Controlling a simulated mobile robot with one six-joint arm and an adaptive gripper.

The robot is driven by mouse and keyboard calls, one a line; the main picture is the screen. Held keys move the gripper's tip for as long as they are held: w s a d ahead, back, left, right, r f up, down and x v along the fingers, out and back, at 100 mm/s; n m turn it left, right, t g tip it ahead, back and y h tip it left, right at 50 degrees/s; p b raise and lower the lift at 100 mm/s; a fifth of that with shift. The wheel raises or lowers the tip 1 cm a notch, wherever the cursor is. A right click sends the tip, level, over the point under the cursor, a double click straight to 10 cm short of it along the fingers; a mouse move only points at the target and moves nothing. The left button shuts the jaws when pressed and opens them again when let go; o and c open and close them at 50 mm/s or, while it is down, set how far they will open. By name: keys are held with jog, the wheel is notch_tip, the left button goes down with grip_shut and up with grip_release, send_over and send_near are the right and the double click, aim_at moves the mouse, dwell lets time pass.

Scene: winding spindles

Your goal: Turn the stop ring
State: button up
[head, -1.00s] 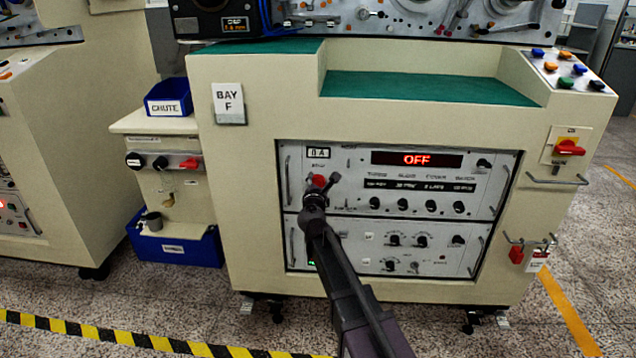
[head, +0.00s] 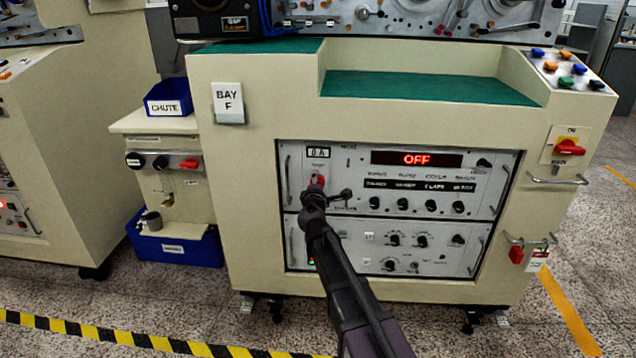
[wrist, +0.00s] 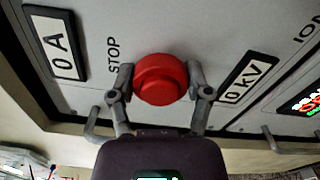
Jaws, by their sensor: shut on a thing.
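The stop ring is the round red knob (wrist: 161,80) on a light grey panel (wrist: 215,35), beside the word STOP in the wrist view. My gripper (wrist: 160,82) has one grey finger on each side of it and is shut on its rim. The knob's red front face is seen clear between the fingers. In the head view, only a bit of the red knob (head: 319,179) shows above my gripper (head: 316,189), at the upper left of the panel. My wrist hides the rest. The panel's lettering looks turned in the wrist view.
A display (head: 417,159) on the panel reads OFF in red. Several black knobs sit to the right, and metal handles (head: 288,180) stand out at the panel's sides. A 0 A label (wrist: 57,42) and a 0 kV label (wrist: 248,79) flank the red knob.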

jog(key=m, duration=0.3)
jog(key=shift+w+m, duration=0.15)
jog(key=shift+m, duration=0.15)
dwell(0.4)
jog(key=o, duration=1.2)
jog(key=shift+c, duration=0.2)
jog(key=shift+s, duration=0.2)
jog(key=s, duration=1.1)
jog(key=shift+s, duration=0.4)
